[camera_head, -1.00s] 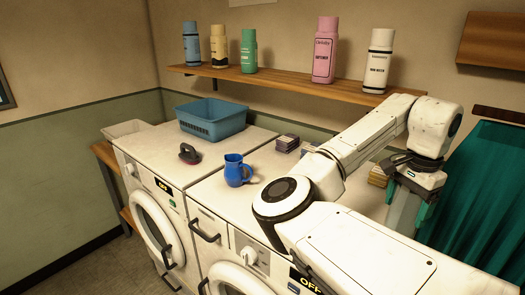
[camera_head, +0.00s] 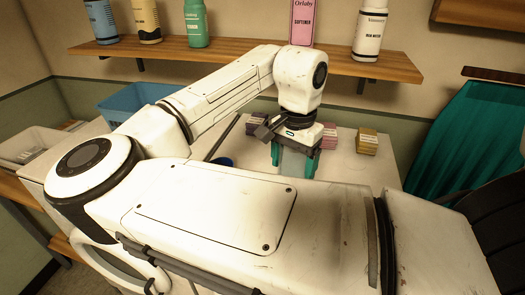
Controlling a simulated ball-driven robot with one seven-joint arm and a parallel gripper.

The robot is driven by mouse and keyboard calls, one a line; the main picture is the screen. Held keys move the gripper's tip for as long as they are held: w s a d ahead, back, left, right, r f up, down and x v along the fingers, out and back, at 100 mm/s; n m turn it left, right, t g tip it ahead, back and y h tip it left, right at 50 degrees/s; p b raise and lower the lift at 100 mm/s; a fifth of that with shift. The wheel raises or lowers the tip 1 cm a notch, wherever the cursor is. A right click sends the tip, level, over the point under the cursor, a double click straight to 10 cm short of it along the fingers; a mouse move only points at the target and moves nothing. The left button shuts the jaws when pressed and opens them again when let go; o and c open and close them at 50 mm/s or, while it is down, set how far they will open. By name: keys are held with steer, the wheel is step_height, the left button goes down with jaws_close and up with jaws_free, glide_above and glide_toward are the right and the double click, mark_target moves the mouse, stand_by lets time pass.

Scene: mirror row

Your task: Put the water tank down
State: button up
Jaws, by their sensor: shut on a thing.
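My gripper (camera_head: 293,152) is near the middle of the camera_head view, pointing down with its teal fingers on either side of a pale grey-green piece, which I take to be the water tank (camera_head: 293,164). It is shut on this piece. The tank is in front of the white machine top (camera_head: 345,167). Its lower end is hidden behind my own arm, so I cannot tell whether it touches the top.
Small stacks, pink (camera_head: 328,138) and yellow (camera_head: 367,142), stand behind and right of my gripper. A blue basket (camera_head: 130,101) is at left. A shelf (camera_head: 235,47) with bottles runs above; a teal curtain (camera_head: 465,140) hangs right.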

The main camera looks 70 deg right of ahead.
steer(key=shift+w+a, duration=0.15)
steer(key=shift+w, duration=0.2)
steer(key=shift+f, duration=0.75)
step_height(320, 180, down, 5)
steer(key=b, duration=0.4)
steer(key=shift+b, duration=0.3)
steer(key=shift+f, duration=0.65)
steer(key=o, duration=1)
